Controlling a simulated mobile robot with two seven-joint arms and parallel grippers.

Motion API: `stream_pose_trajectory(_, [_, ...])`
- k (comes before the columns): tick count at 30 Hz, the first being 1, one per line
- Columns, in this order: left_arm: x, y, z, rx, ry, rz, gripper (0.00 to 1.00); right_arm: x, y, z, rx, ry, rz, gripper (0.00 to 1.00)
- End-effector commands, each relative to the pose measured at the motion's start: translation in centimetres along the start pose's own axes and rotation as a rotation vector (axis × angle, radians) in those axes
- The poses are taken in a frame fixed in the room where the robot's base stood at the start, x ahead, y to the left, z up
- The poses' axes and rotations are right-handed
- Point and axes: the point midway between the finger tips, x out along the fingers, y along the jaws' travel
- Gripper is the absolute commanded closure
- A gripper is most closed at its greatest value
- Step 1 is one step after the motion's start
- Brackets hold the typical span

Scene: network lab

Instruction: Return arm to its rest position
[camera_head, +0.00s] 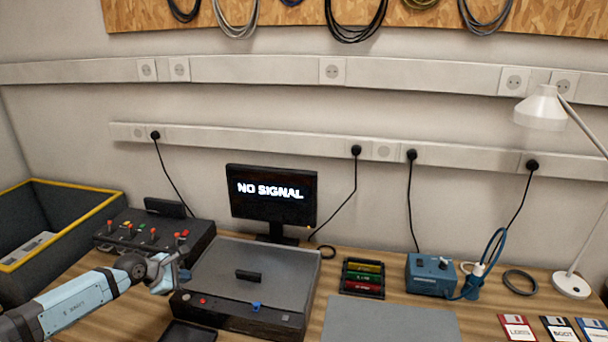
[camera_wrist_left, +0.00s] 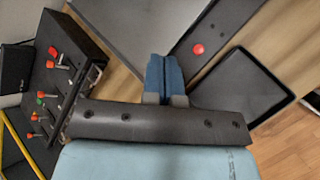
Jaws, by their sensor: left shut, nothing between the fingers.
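My left arm comes in from the lower left in the head view. Its gripper (camera_head: 180,278) hangs over the gap between the black switch box (camera_head: 158,236) and the grey-lidded device (camera_head: 245,275). In the left wrist view the two blue fingers of this gripper (camera_wrist_left: 165,75) are together, with nothing between them. The switch box (camera_wrist_left: 60,70) with red-tipped levers is to their left there. The device's red button (camera_wrist_left: 198,49) is to their upper right. My right gripper does not show in either view.
A dark tray (camera_head: 188,332) lies at the table's front edge. A yellow-rimmed bin (camera_head: 95,215) stands at the left. A monitor (camera_head: 272,197) reads "NO SIGNAL". A cartridge rack (camera_head: 363,278), a blue power unit (camera_head: 430,275), floppy disks (camera_head: 517,328) and a lamp (camera_head: 570,285) are to the right.

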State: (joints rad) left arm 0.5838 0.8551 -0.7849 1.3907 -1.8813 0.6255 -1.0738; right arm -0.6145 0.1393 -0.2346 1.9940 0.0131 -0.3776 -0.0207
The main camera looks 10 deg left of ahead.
Motion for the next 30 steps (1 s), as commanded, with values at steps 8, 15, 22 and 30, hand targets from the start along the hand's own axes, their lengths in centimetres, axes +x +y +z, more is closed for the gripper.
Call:
stream_pose_trajectory(8, [2.7,-13.3,10.3,-0.719,-0.406,-0.142,1.00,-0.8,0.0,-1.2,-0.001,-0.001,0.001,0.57])
stream_pose_trajectory(15, [-0.1,-23.0,15.9,-1.804,-0.687,-0.294,1.00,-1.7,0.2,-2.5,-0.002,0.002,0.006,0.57])
stream_pose_trajectory(22, [-4.4,-31.2,14.0,-2.911,-0.726,-0.339,1.00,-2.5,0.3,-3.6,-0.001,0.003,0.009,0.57])
stream_pose_trajectory(30, [-9.0,-39.8,11.1,2.373,0.369,0.146,1.00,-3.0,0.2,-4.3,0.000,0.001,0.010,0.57])
